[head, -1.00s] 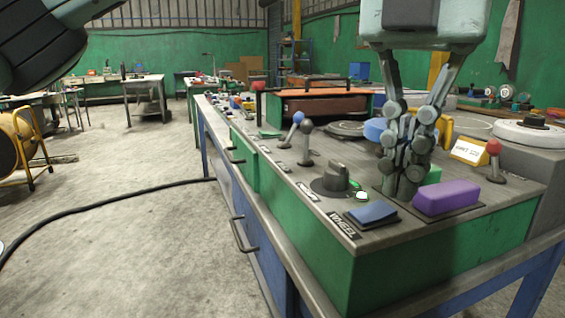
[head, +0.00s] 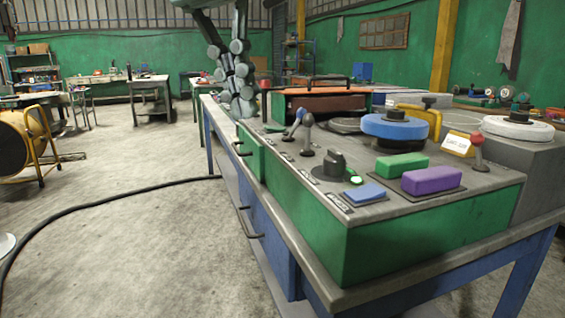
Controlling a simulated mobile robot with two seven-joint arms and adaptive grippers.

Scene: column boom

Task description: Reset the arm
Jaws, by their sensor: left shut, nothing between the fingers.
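My left gripper (head: 241,106) hangs fingers down from the top of the head view, at the far left end of the control bench (head: 400,238). It is shut with nothing in it. It overlaps the bench's far left edge in the picture; I cannot tell whether it touches. My right gripper is out of view. On the near end of the bench are a green block button (head: 401,166), a purple block button (head: 431,180), a blue rocker (head: 366,194), a black knob (head: 332,166) and a small lit green lamp (head: 356,180). My gripper is well away from these.
Grey-knobbed (head: 307,122) and blue-knobbed (head: 299,114) levers, a blue wheel (head: 395,128), a red-knobbed lever (head: 478,139) and a white disc (head: 518,129) stand on the bench. A black cable (head: 110,190) crosses the open floor at left. A yellow-framed drum (head: 14,143) stands there.

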